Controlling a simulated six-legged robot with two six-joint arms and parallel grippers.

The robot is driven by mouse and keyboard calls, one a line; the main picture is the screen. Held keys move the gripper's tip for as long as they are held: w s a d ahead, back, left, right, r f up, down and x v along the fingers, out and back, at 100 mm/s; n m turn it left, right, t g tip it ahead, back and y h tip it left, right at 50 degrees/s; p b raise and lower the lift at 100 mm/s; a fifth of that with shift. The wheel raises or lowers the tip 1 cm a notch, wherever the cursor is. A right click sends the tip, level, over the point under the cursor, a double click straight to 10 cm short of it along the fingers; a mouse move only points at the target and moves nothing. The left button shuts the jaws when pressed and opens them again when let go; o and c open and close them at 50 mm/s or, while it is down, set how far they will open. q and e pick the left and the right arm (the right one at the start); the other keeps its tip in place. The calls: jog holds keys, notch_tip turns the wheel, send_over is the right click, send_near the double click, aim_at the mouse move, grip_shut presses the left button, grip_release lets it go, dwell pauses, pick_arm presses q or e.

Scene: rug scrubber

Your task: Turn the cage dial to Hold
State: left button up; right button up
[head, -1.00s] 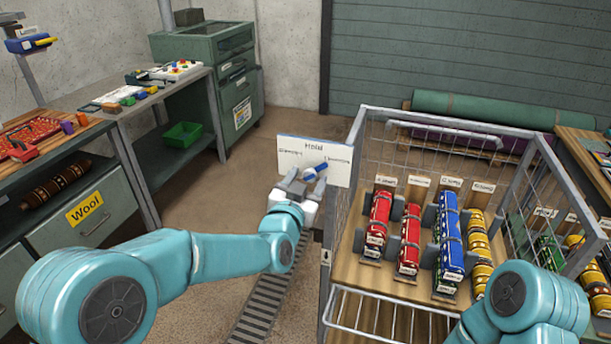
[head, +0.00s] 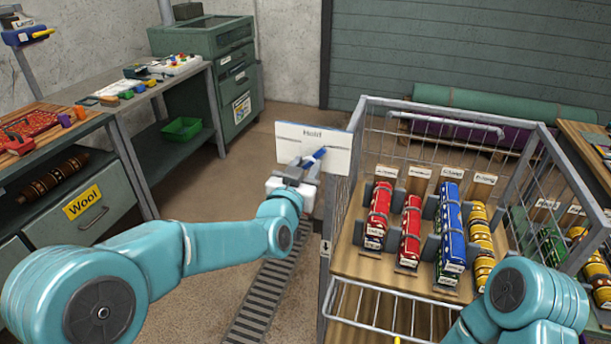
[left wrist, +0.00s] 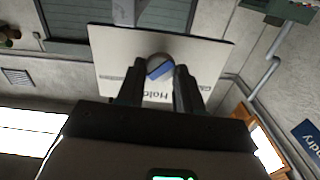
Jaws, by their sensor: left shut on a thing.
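The cage dial is a round knob with a blue pointer (head: 315,157) on a white plate (head: 338,159) at the cage's left corner. The word Hold is at the plate's top; smaller side labels are hard to read. The pointer slants up to the right, not straight at Hold. My left gripper (head: 303,171) is at the plate, shut on the dial. In the left wrist view the plate (left wrist: 113,57) appears upside down, and the knob (left wrist: 160,68) sits between the fingers (left wrist: 159,80). My right gripper is out of view; only its arm shows at lower right.
The wire cage (head: 440,108) stands right of the plate, with red, blue and yellow rolls (head: 452,236) on its wooden floor. A floor grate (head: 262,302) lies below my left arm. A bench and a Wool drawer (head: 88,210) stand at left. Open floor lies between.

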pick_arm(q)
jog(key=n+b, duration=0.1)
jog(key=b, duration=0.1)
jog(key=n+b, duration=0.4)
jog(key=b, duration=0.1)
jog(key=shift+f, duration=0.3)
jog(key=shift+a+r+n+b, duration=0.1)
jog(key=shift+r+n+b, duration=0.1)
jog(key=shift+n+b, duration=1.45)
jog(key=shift+r, duration=0.1)
jog(key=o, duration=1)
jog(key=shift+w, duration=0.1)
jog(key=shift+s+a, duration=0.15)
jog(key=shift+s, duration=0.3)
jog(key=b+v, duration=0.2)
jog(key=v, duration=1.3)
jog(key=shift+s, duration=0.2)
